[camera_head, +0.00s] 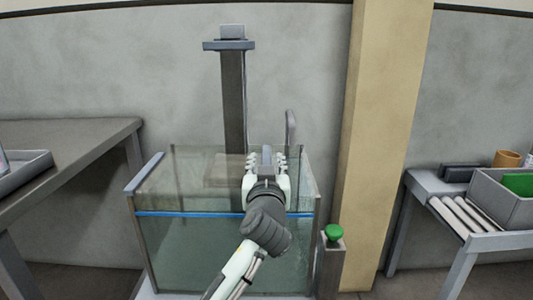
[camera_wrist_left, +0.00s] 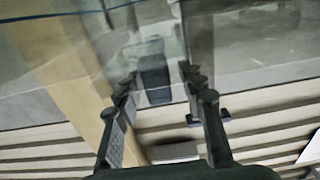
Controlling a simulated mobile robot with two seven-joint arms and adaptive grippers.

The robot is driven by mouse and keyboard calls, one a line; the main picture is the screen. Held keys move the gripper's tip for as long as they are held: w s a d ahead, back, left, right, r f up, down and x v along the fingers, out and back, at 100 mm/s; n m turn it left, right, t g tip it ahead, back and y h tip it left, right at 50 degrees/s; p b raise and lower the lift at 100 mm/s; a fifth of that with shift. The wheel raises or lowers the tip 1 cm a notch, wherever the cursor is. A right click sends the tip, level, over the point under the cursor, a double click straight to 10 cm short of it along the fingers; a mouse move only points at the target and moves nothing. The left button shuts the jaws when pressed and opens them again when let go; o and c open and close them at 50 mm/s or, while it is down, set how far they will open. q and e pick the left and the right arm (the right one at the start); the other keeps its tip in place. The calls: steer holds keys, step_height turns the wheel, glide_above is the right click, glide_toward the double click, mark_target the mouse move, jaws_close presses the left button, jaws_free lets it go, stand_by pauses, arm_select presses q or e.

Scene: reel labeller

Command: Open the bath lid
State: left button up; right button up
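The bath is a clear glass tank (camera_head: 180,250) with a blue line around it, in the middle of the head view. Its see-through lid (camera_head: 195,165) looks flat and closed across the top. My left gripper (camera_head: 266,161) is over the right part of the lid, fingers pointing away. In the left wrist view my left gripper (camera_wrist_left: 160,88) has its fingers apart. A dark block (camera_wrist_left: 154,72), perhaps the lid handle, shows between and beyond the fingertips; I cannot tell whether they touch it. My right gripper is not in view.
A dark post (camera_head: 233,100) stands behind the bath. A green button (camera_head: 333,232) tops a short post at its right front. A table with a tray (camera_head: 25,170) is at left. A roller bench with a grey bin (camera_head: 495,200) is at right, past a tan pillar (camera_head: 385,130).

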mark_target(266, 152)
arm_select(q)
steer(key=shift+w, duration=2.1)
jaws_close()
